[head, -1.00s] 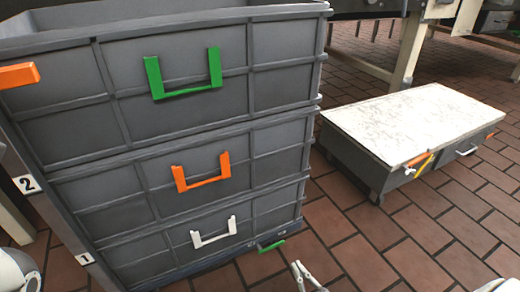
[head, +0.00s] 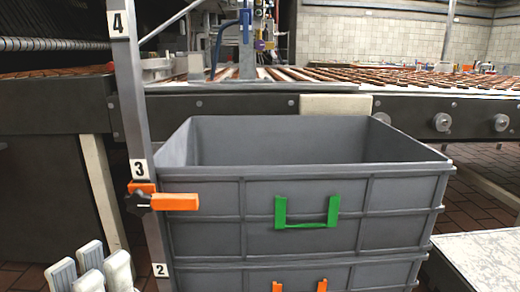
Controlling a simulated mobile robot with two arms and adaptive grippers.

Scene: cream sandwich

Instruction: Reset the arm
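My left gripper (head: 90,270) shows at the lower left edge of the head view. Its pale grey fingers point up and stand apart, with nothing between them. It is in front of and to the left of the stacked grey crates, apart from them as far as I can see. My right gripper is not in view.
The open grey top crate (head: 300,185) has a green handle (head: 308,222) and looks empty inside. A numbered post (head: 133,110) with an orange clamp (head: 165,200) stands at its left. A conveyor (head: 415,110) runs behind. A white-topped low box (head: 490,262) is at lower right.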

